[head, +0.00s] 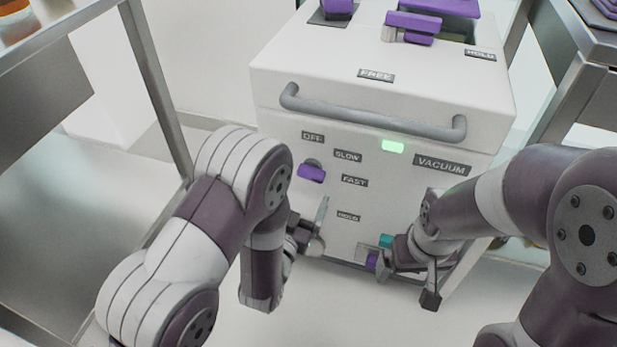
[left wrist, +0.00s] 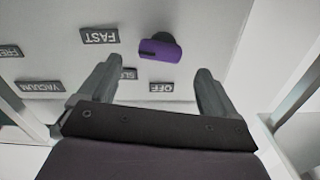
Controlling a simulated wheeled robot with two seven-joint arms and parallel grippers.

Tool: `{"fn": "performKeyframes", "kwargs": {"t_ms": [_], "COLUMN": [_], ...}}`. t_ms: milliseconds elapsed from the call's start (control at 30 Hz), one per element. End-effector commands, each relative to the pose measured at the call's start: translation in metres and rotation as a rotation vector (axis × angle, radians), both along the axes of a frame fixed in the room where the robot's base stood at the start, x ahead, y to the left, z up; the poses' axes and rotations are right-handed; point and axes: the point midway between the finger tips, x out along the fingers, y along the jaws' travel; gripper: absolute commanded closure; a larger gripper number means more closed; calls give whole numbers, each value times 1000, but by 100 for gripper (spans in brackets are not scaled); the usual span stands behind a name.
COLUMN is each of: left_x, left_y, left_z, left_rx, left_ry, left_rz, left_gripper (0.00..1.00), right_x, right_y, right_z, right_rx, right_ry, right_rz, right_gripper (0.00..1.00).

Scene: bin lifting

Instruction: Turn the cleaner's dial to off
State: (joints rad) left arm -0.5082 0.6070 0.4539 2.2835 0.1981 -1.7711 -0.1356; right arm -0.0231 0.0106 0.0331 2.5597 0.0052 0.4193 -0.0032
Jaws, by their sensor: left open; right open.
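The white cleaner (head: 290,85) stands ahead with labels on its front. Its purple dial (head: 312,173) sits below the OFF label (head: 312,137), left of FAST (head: 354,181). In the left wrist view, upside down, the dial (left wrist: 160,50) has a dark mark on its left part, facing the FAST and SLOW side. My left gripper (head: 318,230) is open and empty, below the dial in the head view and apart from it. My right gripper (head: 404,278) is open at the lower right front, beside a purple and teal part (head: 386,241); contact is unclear.
A grey bar handle (head: 370,119) crosses the upper front. Purple parts sit on top. A metal-framed table (head: 75,55) stands left, another (head: 580,50) right. Pale floor lies in front.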

Motion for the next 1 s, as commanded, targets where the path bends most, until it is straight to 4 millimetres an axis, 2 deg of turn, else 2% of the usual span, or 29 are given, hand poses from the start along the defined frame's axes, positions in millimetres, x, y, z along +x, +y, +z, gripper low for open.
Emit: {"fn": "performKeyframes", "kwargs": {"t_ms": [100,233,367,567,600,767,1000], "left_x": [26,45,53,54,54,54,54], "left_y": [-8,-14,-17,-17,-17,-17,-17], "left_z": [1,-1,-1,-1,-1,-1,0], "left_rx": [-2,0,0,0,0,-1,-10], "left_ry": [-3,-1,1,1,1,1,5], "left_rz": [1,0,0,0,0,0,0], "left_gripper": [8,8,8,8,12,64,65], "right_x": [0,0,0,0,0,0,0], "right_y": [0,0,0,0,0,0,0], "right_z": [1,0,0,0,0,0,1], "right_rx": [0,0,0,0,0,0,0], "right_ry": [0,1,1,1,1,1,1], "right_rz": [0,0,0,0,0,0,0], "right_gripper": [2,2,2,2,2,2,2]}}
